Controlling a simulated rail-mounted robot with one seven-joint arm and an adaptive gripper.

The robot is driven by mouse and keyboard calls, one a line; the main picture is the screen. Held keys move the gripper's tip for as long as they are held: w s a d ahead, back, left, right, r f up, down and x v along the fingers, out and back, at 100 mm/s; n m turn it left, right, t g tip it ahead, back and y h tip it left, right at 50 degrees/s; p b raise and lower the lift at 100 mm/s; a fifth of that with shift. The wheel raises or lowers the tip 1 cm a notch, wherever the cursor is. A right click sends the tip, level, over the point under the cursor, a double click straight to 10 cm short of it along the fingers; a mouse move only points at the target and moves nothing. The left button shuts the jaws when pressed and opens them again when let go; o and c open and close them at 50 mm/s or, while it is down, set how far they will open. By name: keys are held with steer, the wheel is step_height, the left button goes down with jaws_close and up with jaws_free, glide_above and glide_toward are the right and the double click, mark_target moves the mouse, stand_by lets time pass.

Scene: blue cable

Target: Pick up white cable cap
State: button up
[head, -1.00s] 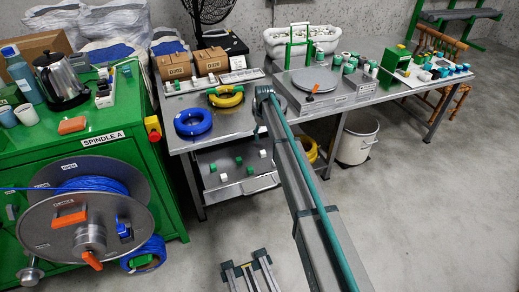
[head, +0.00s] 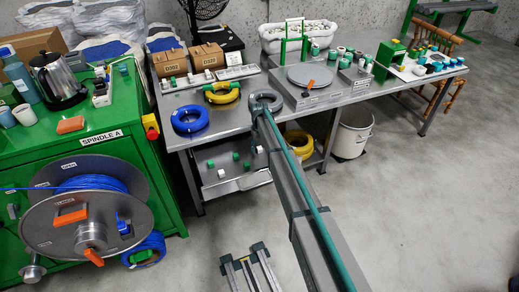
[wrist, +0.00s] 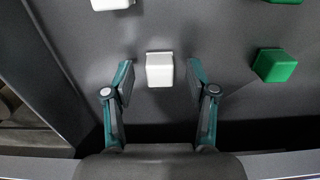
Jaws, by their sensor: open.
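A white cable cap (wrist: 160,69), a small block shape, sits on a dark grey surface in the middle of the wrist view. My gripper (wrist: 160,80) is open, with one teal-and-grey finger on each side of this cap. Gaps show between the cap and both fingers. A second white cap (wrist: 112,4) is cut off at the top edge. In the head view, white caps (head: 221,173) and green caps (head: 236,156) are on the shelf under the table. My gripper's fingers cannot be made out there.
Green caps (wrist: 275,65) lie to the right in the wrist view. The metal table (head: 225,122) above the lower shelf (head: 232,184) holds blue (head: 190,119) and yellow cable coils (head: 222,92). A white bucket (head: 353,134) stands right of the shelf.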

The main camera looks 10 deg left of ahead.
steer(key=shift+f, duration=0.1)
steer(key=c, duration=0.9)
steer(key=shift+o, duration=0.2)
